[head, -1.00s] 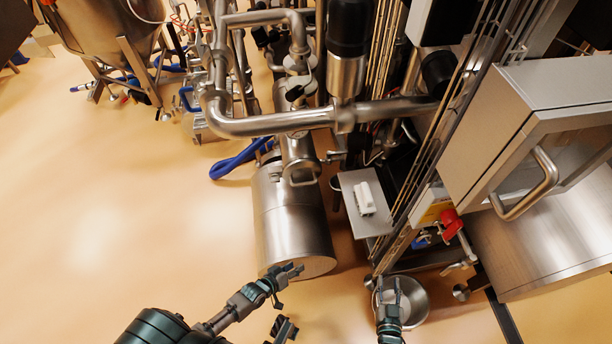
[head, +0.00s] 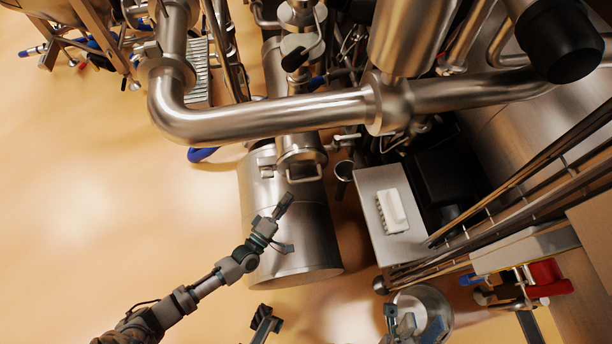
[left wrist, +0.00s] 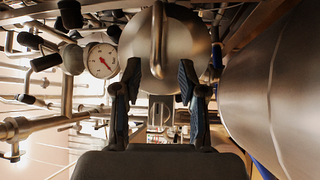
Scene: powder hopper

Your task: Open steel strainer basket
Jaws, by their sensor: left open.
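The steel strainer housing (head: 302,150) sits below the thick horizontal pipe in the head view. It has a bent bar handle (head: 303,172) on its near end. My left gripper (head: 288,228) is open and empty, in front of and a little below this handle, over the large steel cylinder (head: 300,255). In the left wrist view, the rounded steel end (left wrist: 190,40) with its upright handle (left wrist: 158,45) lies ahead, between and beyond the open fingers. The fingers do not touch the handle. My right gripper (head: 399,318) is at the bottom, over a steel bucket; its fingers look apart and empty.
A thick steel pipe (head: 270,117) crosses above the housing. A small shelf (head: 378,195) with a white block (head: 391,210) stands to the right. The steel bucket (head: 435,310) is on the floor. A pressure gauge (left wrist: 101,61) is left of the handle. Open floor lies left.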

